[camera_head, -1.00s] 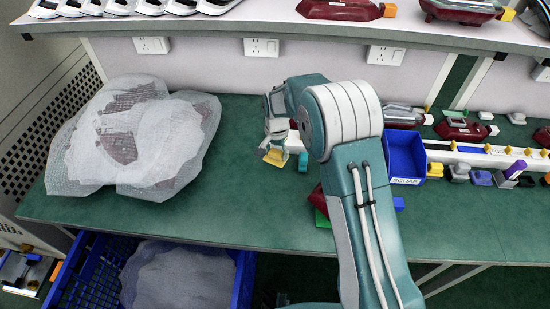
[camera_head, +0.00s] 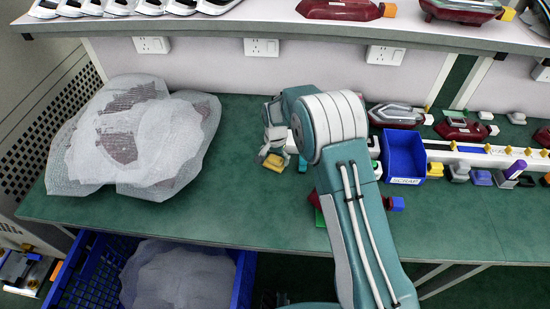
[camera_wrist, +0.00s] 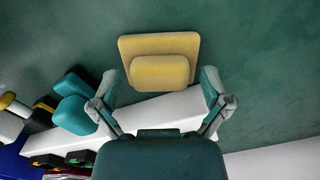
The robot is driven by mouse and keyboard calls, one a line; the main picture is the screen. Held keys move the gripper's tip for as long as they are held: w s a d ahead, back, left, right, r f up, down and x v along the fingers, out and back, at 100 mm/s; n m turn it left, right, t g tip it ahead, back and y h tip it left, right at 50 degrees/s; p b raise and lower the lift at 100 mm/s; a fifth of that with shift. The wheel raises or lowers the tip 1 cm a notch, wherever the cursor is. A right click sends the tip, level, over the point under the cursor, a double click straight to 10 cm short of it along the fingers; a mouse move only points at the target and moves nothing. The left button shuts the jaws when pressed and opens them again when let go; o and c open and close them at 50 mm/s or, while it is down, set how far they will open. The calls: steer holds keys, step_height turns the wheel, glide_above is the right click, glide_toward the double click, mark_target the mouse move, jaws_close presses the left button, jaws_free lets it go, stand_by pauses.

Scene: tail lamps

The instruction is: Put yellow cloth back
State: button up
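The yellow cloth shows as a yellow pad with a raised rounded block on top (camera_wrist: 160,72) in the wrist view. It lies low over the green bench, just beyond my fingertips; whether it touches the bench I cannot tell. In the head view the yellow cloth (camera_head: 273,162) shows just under the fingers. My gripper (camera_wrist: 160,85) is open, with one finger on each side of the yellow block and a visible gap at both sides. In the head view my gripper (camera_head: 274,148) points down, left of my arm's elbow.
A white rail (camera_head: 480,157) with small parts runs along the bench at right, beside a blue scrap bin (camera_head: 404,160). A teal piece (camera_wrist: 74,112) sits close to my left finger. Wrapped lamps (camera_head: 130,140) lie at left. A blue crate (camera_head: 85,275) stands below.

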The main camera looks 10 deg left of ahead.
mark_target(276, 158)
step_height(276, 158, up, 13)
steer(key=s+d+r+n+t, duration=0.1)
steer(key=s+d+r, duration=0.1)
steer(key=d+r, duration=0.25)
steer(key=s+d+r, duration=0.3)
steer(key=r, duration=0.3)
steer(key=s+d+r+n+t, duration=0.1)
steer(key=s+d+r+t, duration=0.1)
steer(key=s+d+r, duration=0.55)
steer(key=s+d+r+n+t, duration=0.1)
steer(key=s+d+r, duration=0.25)
steer(key=s, duration=0.75)
steer(key=s+d+f+n+t, duration=0.1)
steer(key=s+d+f, duration=0.1)
steer(key=s, duration=0.7)
steer(key=shift+d+f+t, duration=0.2)
steer(key=shift+d+t, duration=0.1)
steer(key=shift+d, duration=0.45)
